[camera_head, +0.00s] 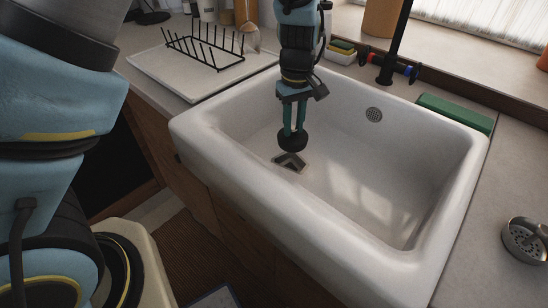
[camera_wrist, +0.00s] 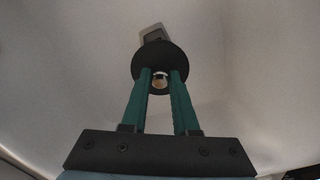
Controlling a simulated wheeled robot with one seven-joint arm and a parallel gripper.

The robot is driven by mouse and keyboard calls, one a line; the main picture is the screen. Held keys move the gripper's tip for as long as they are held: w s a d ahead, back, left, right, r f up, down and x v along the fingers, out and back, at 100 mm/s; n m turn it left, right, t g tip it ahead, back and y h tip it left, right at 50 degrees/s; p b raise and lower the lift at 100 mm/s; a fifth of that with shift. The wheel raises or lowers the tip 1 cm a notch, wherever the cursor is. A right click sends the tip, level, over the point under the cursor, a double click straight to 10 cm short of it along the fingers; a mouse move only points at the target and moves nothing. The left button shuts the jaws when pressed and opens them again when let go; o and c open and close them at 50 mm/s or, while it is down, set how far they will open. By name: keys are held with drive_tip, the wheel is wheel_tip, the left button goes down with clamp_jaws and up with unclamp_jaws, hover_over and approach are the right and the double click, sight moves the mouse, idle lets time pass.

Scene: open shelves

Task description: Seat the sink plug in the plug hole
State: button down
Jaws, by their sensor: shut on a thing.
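The dark round sink plug (camera_head: 292,142) is held by my gripper (camera_head: 293,130) inside the white sink (camera_head: 215,132). The plug also shows in the wrist view (camera_wrist: 159,53), where the green fingers (camera_wrist: 160,78) are shut on a small shiny piece at its middle. The plug hole (camera_head: 289,162) is in the sink floor, below and just in front of the plug in the head view. In the wrist view part of the plug hole (camera_wrist: 153,33) shows past the plug's far edge. The plug hides some of it. The plug appears to be above the floor, not in the hole.
A black dish rack (camera_head: 205,52) stands on the drainboard at the left. A dark tap (camera_head: 392,50) rises behind the sink. A green block (camera_head: 454,113) lies on the right rim, and a round metal strainer (camera_head: 525,240) is on the right counter. The sink's right half is empty.

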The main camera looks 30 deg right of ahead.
sight(291, 138)
wheel_tip(291, 138, down, 4)
drive_tip(key=shift+w+a+f+p, duration=0.1)
drive_tip(key=shift+w+f+p, duration=0.1)
drive_tip(key=shift+p, duration=0.25)
drive_tip(key=shift+s+f+p, duration=0.1)
drive_tip(key=shift+f+p, duration=0.45)
drive_tip(key=shift+f, duration=2.1)
drive_tip(key=shift+f, duration=0.15)
drive_tip(key=c, duration=0.7)
unclamp_jaws()
wheel_tip(291, 138, up, 12)
drive_tip(key=b, duration=0.2)
drive_tip(key=shift+b, duration=0.35)
drive_tip(key=shift+r, duration=0.2)
